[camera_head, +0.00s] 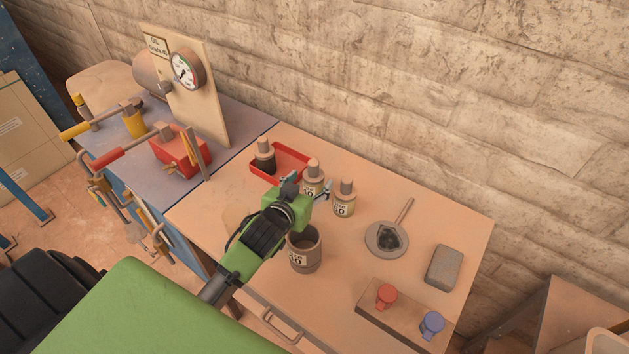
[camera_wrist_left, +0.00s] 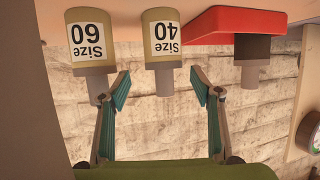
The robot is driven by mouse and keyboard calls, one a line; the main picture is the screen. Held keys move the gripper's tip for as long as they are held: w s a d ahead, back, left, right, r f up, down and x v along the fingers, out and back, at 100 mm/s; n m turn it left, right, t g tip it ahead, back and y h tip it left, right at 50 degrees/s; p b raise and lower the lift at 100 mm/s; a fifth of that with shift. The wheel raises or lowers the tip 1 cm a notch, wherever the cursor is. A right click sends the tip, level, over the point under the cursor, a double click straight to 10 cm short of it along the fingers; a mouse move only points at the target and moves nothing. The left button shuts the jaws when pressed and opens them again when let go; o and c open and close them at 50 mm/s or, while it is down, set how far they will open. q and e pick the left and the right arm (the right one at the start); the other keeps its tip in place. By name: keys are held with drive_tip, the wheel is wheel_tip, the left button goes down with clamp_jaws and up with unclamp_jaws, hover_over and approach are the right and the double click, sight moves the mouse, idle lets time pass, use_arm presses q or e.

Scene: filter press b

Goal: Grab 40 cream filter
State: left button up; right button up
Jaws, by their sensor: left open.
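The cream filter labelled "Size 40" (camera_wrist_left: 161,30) hangs upside down in the left wrist view, with its narrow grey neck between my left gripper's fingertips (camera_wrist_left: 161,88). In the head view this filter (camera_head: 313,170) stands upright on the table just beyond my left gripper (camera_head: 307,186), partly hidden by it. My right gripper is not in view.
A dark filter (camera_head: 265,160) stands in a red tray (camera_head: 292,153) behind left. A grey-brown labelled cup (camera_head: 304,259) stands in front of the gripper. A round pan (camera_head: 376,238), a grey block (camera_head: 444,267) and a block with red and blue knobs (camera_head: 398,318) lie to the right.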

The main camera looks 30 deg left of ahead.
sight(311, 176)
use_arm(q)
drive_tip(key=x, duration=0.1)
drive_tip(key=p+x, duration=0.1)
drive_tip(key=x, duration=0.2)
drive_tip(key=shift+w+a, duration=0.25)
drive_tip(key=shift+a, duration=0.1)
drive_tip(key=shift+w+f, duration=0.2)
drive_tip(key=shift+w, duration=0.05)
drive_tip(key=shift+s, duration=0.1)
drive_tip(key=c, duration=1.2)
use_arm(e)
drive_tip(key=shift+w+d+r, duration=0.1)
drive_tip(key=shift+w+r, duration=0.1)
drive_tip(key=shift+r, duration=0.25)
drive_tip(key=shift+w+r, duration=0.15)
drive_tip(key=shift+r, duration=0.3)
